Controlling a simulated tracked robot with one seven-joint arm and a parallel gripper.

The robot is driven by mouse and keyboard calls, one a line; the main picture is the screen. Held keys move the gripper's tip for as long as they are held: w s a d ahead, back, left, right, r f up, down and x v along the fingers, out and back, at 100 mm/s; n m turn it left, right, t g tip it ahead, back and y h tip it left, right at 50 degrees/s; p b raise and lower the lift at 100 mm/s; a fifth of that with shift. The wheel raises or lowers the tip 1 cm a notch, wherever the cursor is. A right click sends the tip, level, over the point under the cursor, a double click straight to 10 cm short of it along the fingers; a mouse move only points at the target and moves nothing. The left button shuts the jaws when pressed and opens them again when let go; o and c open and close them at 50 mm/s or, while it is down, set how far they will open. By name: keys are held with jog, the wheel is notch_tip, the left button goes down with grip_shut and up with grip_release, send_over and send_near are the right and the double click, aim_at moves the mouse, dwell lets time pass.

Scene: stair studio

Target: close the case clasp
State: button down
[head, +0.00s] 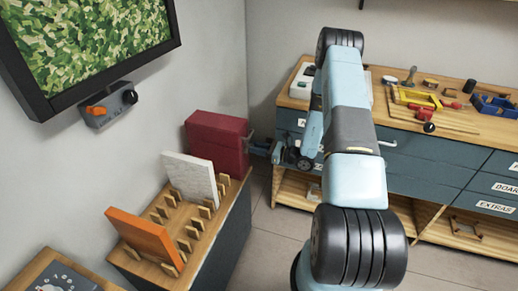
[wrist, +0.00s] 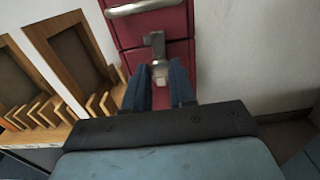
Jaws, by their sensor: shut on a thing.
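The dark red case (head: 217,142) stands at the far end of the low cabinet in the head view. In the wrist view the case front (wrist: 122,33) fills the top middle. A silver handle (wrist: 140,8) crosses it, and a grey metal clasp (wrist: 157,45) hangs below the handle across the seam. My gripper (wrist: 161,72) has its two dark fingers on either side of the clasp's lower end, shut on it. In the head view my gripper (head: 254,145) reaches the case's right side; the clasp itself cannot be made out there.
A wooden slotted rack (head: 185,228) holds a white panel (head: 190,177) and an orange panel (head: 145,236) left of the case. A workbench (head: 440,125) with tools and drawers stands at the right. Bare floor (head: 275,240) lies between.

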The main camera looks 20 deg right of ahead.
jog(key=shift+s+a+n, duration=0.15)
jog(key=shift+n, duration=0.65)
jog(key=c, duration=0.9)
grip_release()
jog(key=shift+c, duration=0.2)
jog(key=v, duration=1.3)
jog(key=shift+s+d, duration=0.25)
jog(key=shift+d, duration=0.1)
